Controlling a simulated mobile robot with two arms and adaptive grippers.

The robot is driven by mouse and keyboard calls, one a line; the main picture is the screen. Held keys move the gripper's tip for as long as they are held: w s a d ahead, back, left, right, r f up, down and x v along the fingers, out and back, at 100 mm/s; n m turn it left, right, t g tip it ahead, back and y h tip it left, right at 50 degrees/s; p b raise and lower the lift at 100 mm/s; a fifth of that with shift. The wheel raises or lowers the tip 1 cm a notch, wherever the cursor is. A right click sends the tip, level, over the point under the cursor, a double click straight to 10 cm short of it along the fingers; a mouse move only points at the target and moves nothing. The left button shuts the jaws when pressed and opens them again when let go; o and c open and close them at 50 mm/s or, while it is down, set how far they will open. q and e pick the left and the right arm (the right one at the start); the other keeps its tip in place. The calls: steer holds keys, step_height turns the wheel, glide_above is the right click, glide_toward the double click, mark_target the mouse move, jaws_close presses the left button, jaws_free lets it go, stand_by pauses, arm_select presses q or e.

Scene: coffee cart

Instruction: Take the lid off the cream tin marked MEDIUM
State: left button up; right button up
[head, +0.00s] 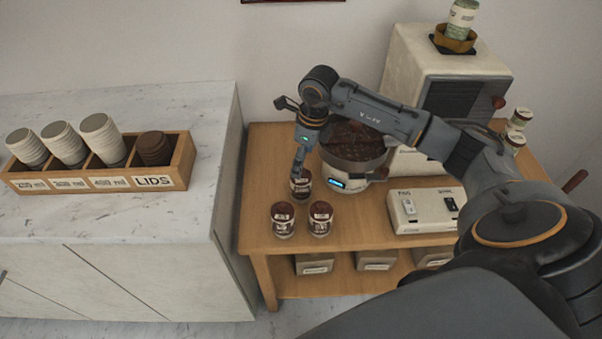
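Three small tins with dark brown lids stand on the wooden cart: a front left tin (283,221), a front right tin (320,219) and a back tin (300,187). Their labels are too small to read, so I cannot tell which is marked MEDIUM. My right gripper (299,164) points down at the back tin, its fingertips at or just above the lid. I cannot tell whether it touches the lid or whether its fingers are open. My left gripper is not in view.
A round pot of dark contents (352,181) stands close right of my gripper. A switch box (425,210) and a cream machine (440,62) are further right. A wooden cup holder (100,184) sits on the marble counter (120,215). The cart's front left corner is clear.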

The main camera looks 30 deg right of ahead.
steer(key=f, duration=0.1)
steer(key=f+p, duration=0.1)
steer(key=f, duration=0.3)
steer(key=shift+w+a, duration=0.1)
steer(key=shift+w, duration=0.25)
steer(key=shift+s+r, duration=0.1)
steer(key=shift+s, duration=0.05)
steer(key=c, duration=1.7)
jaws_close()
